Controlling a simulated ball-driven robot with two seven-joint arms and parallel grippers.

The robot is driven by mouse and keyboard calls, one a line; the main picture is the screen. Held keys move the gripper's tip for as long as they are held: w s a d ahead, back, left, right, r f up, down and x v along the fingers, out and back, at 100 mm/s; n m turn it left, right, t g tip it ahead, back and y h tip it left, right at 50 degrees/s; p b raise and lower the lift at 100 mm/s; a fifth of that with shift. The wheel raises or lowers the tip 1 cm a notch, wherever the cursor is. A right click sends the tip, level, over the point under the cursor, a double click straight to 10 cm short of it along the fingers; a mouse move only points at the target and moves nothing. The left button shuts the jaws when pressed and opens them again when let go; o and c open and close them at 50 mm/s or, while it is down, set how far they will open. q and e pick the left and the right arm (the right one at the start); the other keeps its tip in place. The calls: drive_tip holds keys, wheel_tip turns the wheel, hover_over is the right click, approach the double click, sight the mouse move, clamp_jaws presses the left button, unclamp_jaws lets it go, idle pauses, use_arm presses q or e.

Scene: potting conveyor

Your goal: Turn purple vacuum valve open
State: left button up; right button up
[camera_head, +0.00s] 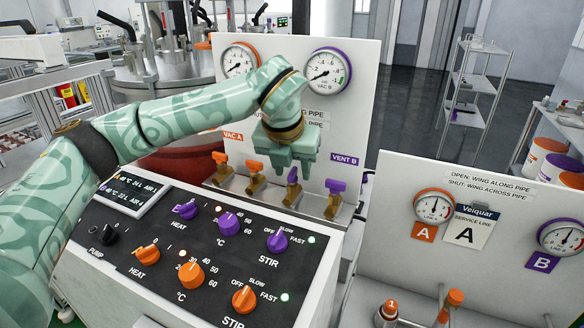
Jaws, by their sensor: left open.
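Wing valves stand in a row on brass bodies below the gauge panel. Two are purple: one (292,177) below my left gripper, and one (335,187) at the right end, by the VENT B label (344,160). The label for the first purple valve is hidden behind my gripper. My left gripper (291,165) points down with open fingers, right over that valve's wing. The wing looks narrow from here; I cannot tell its direction exactly or whether the fingers touch it. My right gripper is out of view.
Two orange valves (254,167) stand just left of the purple ones. The gauge panel (355,115) rises close behind. A control box with purple and orange knobs (190,275) is in front. A service panel (400,230) at right reads open along pipe, shut across pipe.

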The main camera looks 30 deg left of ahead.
use_arm(q)
drive_tip(key=shift+c, duration=0.3)
clamp_jaws()
drive_tip(key=shift+a+r+m+p, duration=0.1)
drive_tip(key=shift+r+m+p, duration=0.15)
drive_tip(key=shift+m+p, duration=0.35)
drive_tip(key=shift+f+h, duration=0.1)
drive_tip(key=shift+h, duration=0.2)
drive_tip(key=shift+f, duration=0.1)
drive_tip(key=shift+o, duration=0.3)
unclamp_jaws()
drive_tip(key=p+v, duration=0.2)
drive_tip(key=v, duration=1.4)
